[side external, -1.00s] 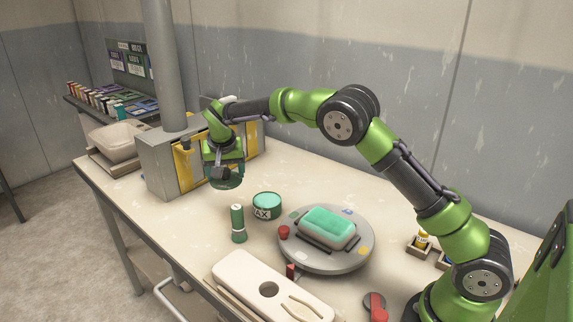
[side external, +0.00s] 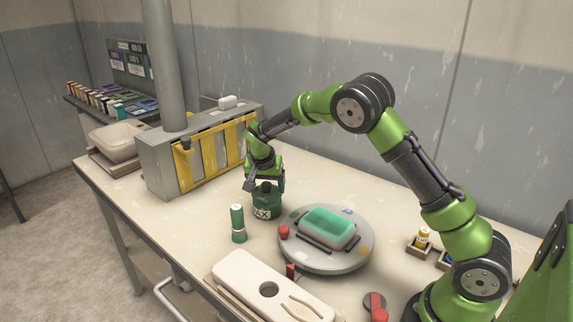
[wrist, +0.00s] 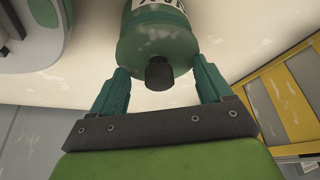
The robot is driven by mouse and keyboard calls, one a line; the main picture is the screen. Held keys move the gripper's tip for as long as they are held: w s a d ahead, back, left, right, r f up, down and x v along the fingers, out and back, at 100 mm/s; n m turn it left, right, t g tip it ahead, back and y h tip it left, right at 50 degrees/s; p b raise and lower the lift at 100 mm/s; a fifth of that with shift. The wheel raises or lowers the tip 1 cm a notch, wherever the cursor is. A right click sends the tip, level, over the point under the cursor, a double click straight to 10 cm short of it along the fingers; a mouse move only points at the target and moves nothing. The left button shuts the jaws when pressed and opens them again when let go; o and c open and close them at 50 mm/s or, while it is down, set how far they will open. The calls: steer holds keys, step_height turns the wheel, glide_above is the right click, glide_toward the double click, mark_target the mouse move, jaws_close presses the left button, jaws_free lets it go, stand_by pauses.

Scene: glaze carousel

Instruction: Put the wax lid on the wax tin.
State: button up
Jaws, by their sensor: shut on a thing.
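The wax tin (side external: 267,211) is a round green tin with a white label. It stands on the table left of the turntable, and its label also shows at the top of the wrist view (wrist: 160,14). The wax lid (wrist: 150,45) is dark green with a black knob. My gripper (side external: 265,184) is shut on the lid, with a teal finger on either side in the wrist view (wrist: 162,85). The lid (side external: 266,192) is directly over the tin's mouth and looks level. I cannot tell whether it touches the rim. The wax inside is hidden.
A grey turntable (side external: 325,262) with a teal-topped block (side external: 327,224) stands right of the tin. A green cylinder (side external: 238,222) stands close at the front left. A grey box with yellow bars (side external: 213,160) is behind left. A cream tray (side external: 243,272) lies in front.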

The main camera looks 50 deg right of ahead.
steer(key=shift+f, duration=0.85)
steer(key=o, duration=1)
steer(key=shift+f, duration=0.15)
steer(key=shift+c, duration=0.2)
steer(key=v, duration=1.2)
steer(key=s+a+r+n+t+y, duration=0.1)
steer(key=s+a+r+n+y, duration=0.1)
steer(key=s+r, duration=0.45)
steer(key=s+a+r+n+t+y, duration=0.2)
steer(key=s+r+y, duration=0.1)
steer(key=s, duration=0.6)
steer(key=s+a+n+t+y, duration=0.1)
steer(key=s+a+n, duration=0.2)
steer(key=s, duration=0.9)
steer(key=shift+a+f+n+t, duration=0.25)
steer(key=shift+f+n+t, duration=0.05)
steer(key=shift+f+t, duration=0.1)
steer(key=shift+s+r, duration=0.1)
